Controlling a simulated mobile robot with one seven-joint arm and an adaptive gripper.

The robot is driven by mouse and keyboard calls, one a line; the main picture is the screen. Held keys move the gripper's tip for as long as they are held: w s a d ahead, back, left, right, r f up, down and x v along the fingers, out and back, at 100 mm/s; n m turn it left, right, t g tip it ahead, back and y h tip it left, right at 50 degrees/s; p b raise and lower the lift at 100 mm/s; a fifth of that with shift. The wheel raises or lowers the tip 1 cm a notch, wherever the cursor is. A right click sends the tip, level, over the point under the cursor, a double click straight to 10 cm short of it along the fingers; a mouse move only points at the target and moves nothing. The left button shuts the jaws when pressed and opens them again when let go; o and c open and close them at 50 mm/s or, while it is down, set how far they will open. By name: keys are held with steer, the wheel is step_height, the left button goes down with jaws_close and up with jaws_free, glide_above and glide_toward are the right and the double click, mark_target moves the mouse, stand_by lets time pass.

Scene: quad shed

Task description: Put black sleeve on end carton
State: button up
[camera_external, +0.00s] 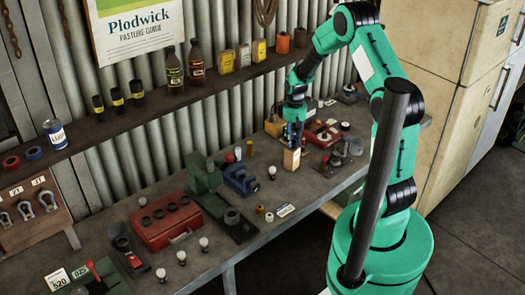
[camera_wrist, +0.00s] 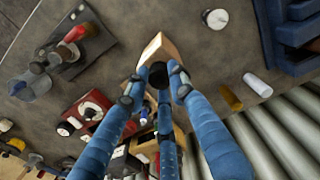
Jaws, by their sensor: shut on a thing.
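My gripper (camera_external: 293,140) points down over the bench with its blue fingers closed in. In the wrist view, my gripper (camera_wrist: 157,82) is shut on a small dark round thing, which looks like the black sleeve (camera_wrist: 158,74). A tan carton (camera_external: 291,160) with a pale label stands upright on the bench directly under the fingertips. It also shows in the wrist view, as a tan carton (camera_wrist: 156,47) just beyond the sleeve. The sleeve overlaps the carton's near part in that view; I cannot tell whether they touch. The fingers hide much of the sleeve.
A red device (camera_external: 322,133) and a yellow-tan box (camera_external: 274,126) are close by on the right and behind. A light bulb (camera_wrist: 215,18) stands nearby. Bare bench lies in front.

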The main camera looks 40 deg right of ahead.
mark_target(293, 142)
steer(key=o, duration=0.9)
step_height(293, 142, up, 12)
stand_by(0.3)
steer(key=shift+r, duration=0.15)
stand_by(0.4)
